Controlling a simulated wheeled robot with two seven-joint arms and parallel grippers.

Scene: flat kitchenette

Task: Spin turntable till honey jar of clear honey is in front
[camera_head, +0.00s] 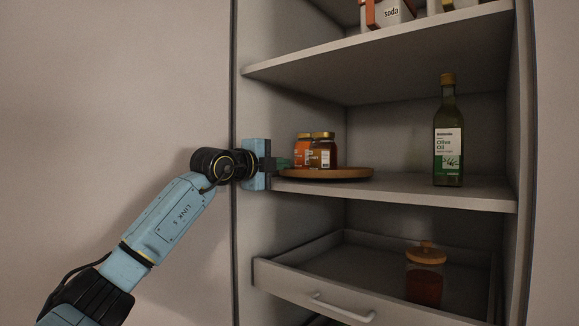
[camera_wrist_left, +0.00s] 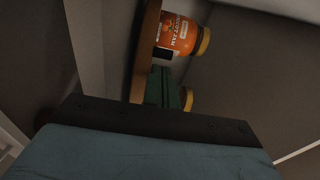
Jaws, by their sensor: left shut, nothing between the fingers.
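The round wooden turntable (camera_head: 325,174) sits on the middle shelf, at its left side. Two gold-lidded jars show on it: a jar with an orange label (camera_head: 302,151), and a dark amber jar (camera_head: 324,154) with a small pale label to its right. I cannot tell whether the amber one is clear honey. My left gripper (camera_head: 284,162) is shut and empty at the turntable's left edge, close to the jars; contact is unclear. In the left wrist view its green fingers (camera_wrist_left: 163,87) lie beside the turntable's edge (camera_wrist_left: 146,50), partly hiding one jar. My right gripper is out of view.
An olive oil bottle (camera_head: 448,135) stands on the same shelf at the right, with clear shelf between. Below, an open drawer (camera_head: 300,271) holds a wooden-lidded jar (camera_head: 425,275). The upper shelf (camera_head: 380,53) holds a soda canister (camera_head: 390,14). The cabinet's left side is close to my gripper.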

